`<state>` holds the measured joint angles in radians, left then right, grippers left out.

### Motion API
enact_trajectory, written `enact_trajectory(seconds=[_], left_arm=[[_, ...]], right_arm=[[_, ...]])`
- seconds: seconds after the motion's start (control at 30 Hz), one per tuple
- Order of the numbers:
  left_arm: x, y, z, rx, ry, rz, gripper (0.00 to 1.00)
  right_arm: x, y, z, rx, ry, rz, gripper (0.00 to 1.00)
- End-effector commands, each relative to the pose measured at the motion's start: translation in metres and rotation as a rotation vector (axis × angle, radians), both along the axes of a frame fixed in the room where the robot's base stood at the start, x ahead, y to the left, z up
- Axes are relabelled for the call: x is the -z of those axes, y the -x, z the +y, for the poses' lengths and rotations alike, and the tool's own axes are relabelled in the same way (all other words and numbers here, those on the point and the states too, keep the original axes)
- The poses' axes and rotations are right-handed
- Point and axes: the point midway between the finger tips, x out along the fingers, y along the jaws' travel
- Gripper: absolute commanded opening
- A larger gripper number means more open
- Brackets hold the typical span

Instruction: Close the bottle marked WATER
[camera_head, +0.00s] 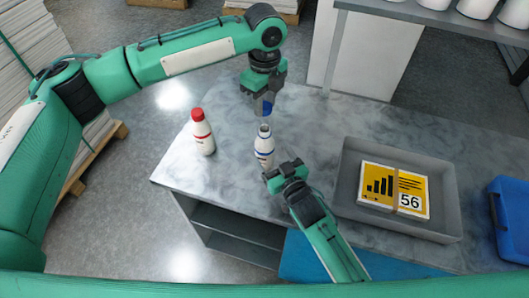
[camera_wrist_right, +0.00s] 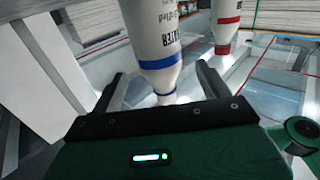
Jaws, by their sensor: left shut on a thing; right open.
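A white bottle with blue bands (camera_head: 264,148) stands upright and uncapped on the grey table; its lettering is too small to read here. It shows inverted in the right wrist view (camera_wrist_right: 158,42), its neck in line with the gap between the fingers. My left gripper (camera_head: 264,97) is shut on a blue cap (camera_head: 267,108), held above the bottle's mouth and apart from it. My right gripper (camera_head: 282,169) is open, just in front of the bottle; I cannot tell whether the fingers reach around it. A second white bottle (camera_head: 203,136) wears a red cap (camera_head: 197,114).
A grey tray (camera_head: 447,205) right of my right gripper holds a yellow and white printed stack (camera_head: 394,190) marked 56. A blue container (camera_head: 511,218) stands at the far right. A shelf with white rolls (camera_head: 477,8) overhangs the back right. The table's (camera_head: 224,174) front left is clear.

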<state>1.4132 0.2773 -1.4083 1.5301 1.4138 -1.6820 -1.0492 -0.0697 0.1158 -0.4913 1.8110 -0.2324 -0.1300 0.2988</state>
Motion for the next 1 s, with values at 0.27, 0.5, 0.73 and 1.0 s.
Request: enact_trajectory(seconds=[0.27, 0.5, 0.73, 1.0], left_arm=[[0.0, 0.0, 0.0, 0.0, 0.0, 0.0, 0.12], [0.0, 0.0, 0.0, 0.0, 0.0, 0.0, 0.12], [0.0, 0.0, 0.0, 0.0, 0.0, 0.0, 0.12], [0.0, 0.0, 0.0, 0.0, 0.0, 0.0, 0.12]], right_arm=[[-0.001, -0.044, 0.022, 0.0, 0.0, -0.001, 0.78], [0.0, -0.06, 0.031, 0.0, 0.0, 0.0, 0.78], [0.0, -0.062, 0.032, 0.0, 0.0, -0.001, 0.78], [0.0, -0.062, 0.031, 0.0, 0.0, -0.001, 0.45]])
